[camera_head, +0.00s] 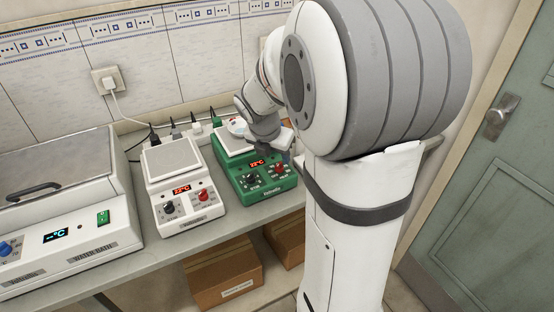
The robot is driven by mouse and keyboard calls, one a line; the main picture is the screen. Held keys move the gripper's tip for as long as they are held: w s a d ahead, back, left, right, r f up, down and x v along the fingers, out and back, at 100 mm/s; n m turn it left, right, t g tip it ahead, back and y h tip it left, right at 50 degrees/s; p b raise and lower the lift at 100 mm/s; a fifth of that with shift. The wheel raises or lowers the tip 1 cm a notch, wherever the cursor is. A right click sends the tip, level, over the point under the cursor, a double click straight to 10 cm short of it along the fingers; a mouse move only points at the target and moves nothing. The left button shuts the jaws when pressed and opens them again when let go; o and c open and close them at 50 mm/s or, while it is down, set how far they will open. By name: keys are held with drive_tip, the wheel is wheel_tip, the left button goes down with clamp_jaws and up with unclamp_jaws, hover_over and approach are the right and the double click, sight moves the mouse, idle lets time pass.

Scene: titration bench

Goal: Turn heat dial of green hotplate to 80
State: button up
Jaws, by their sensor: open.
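The green hotplate (262,188) stands on the bench in the middle of the head view. Its red display (258,164) appears to read 22°C. Its front has a black dial (250,178) on the left and a red dial (281,168) on the right; the red one looks like the heat dial, but its label is too small to read surely. My gripper (286,148) is open, just above and behind the red dial, over the right side of the hotplate. It looks apart from the dial. Its fingertips are small and partly hidden by my arm.
A white hotplate (180,188) with similar dials stands just left of the green one. A white water bath (85,235) is at the far left. Cables and a tiled wall are behind. Cardboard boxes (222,275) lie below the bench.

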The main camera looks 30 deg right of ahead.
sight(279, 163)
drive_tip(key=shift+x, duration=2.35)
drive_tip(key=shift+c, duration=0.2)
